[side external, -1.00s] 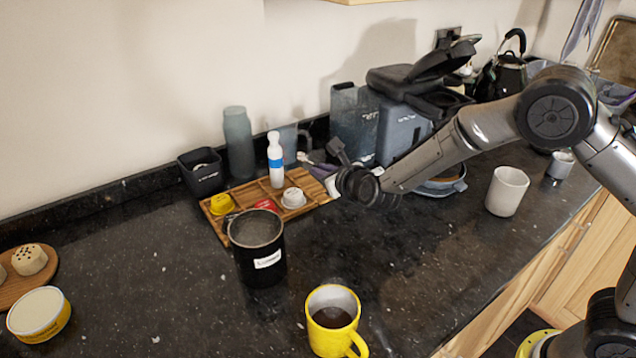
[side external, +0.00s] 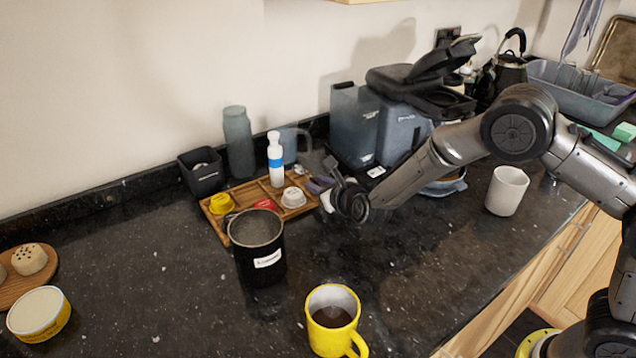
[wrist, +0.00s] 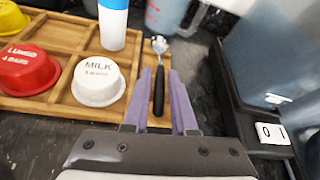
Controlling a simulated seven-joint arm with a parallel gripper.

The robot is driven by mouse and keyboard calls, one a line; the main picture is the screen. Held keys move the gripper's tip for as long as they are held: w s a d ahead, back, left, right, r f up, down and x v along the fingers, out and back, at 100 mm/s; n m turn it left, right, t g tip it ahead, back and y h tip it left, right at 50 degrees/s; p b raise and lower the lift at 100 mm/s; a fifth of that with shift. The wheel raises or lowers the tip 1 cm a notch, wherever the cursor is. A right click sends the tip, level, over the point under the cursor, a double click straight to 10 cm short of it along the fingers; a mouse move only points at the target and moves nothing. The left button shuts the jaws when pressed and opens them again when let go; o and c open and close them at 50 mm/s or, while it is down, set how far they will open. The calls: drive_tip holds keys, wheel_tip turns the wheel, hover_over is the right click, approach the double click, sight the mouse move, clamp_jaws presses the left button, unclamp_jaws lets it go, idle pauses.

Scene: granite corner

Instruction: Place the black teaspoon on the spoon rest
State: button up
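The black teaspoon (wrist: 158,86), with a silver bowl at its far end, lies in the right part of the wooden tray (wrist: 63,112) in the wrist view. My gripper (wrist: 160,74) is open, with one purple finger on each side of the spoon's handle. Gaps show between the handle and both fingers. In the side view my gripper (side external: 322,183) is low at the right end of the tray, and the spoon is hard to make out there. I cannot clearly identify the spoon rest in either view.
The tray holds a white MILK pod (wrist: 98,80), a red pod (wrist: 27,70), a yellow pod (side external: 221,203) and a white-blue bottle (side external: 276,165). A black canister (side external: 257,262) and yellow mug (side external: 333,318) stand in front. A coffee machine (side external: 402,130) is behind. The left counter has free room.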

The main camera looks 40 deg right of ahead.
drive_tip(key=shift+o, duration=0.8)
drive_tip(key=v, duration=1.4)
drive_tip(key=shift+s+a+f, duration=0.1)
drive_tip(key=shift+a+f, duration=0.1)
drive_tip(key=shift+f, duration=0.2)
drive_tip(key=shift+r+n, duration=0.3)
drive_tip(key=s+d+r+n+g+y, duration=0.1)
drive_tip(key=s+r+n+g+y, duration=0.1)
drive_tip(key=s+r+n, duration=0.45)
drive_tip(key=s+r+n+g+y, duration=0.1)
drive_tip(key=s+r+n+y, duration=0.15)
drive_tip(key=n, duration=0.75)
drive_tip(key=s+d+n+g+h, duration=0.1)
drive_tip(key=s+d+n+g, duration=0.1)
drive_tip(key=s+d+n, duration=0.3)
drive_tip(key=s+d+n+g+h, duration=0.2)
drive_tip(key=s+d+n, duration=0.3)
drive_tip(key=s+n, duration=0.8)
drive_tip(key=s+r, duration=0.1)
drive_tip(key=s, duration=0.1)
drive_tip(key=shift+s+g, duration=0.4)
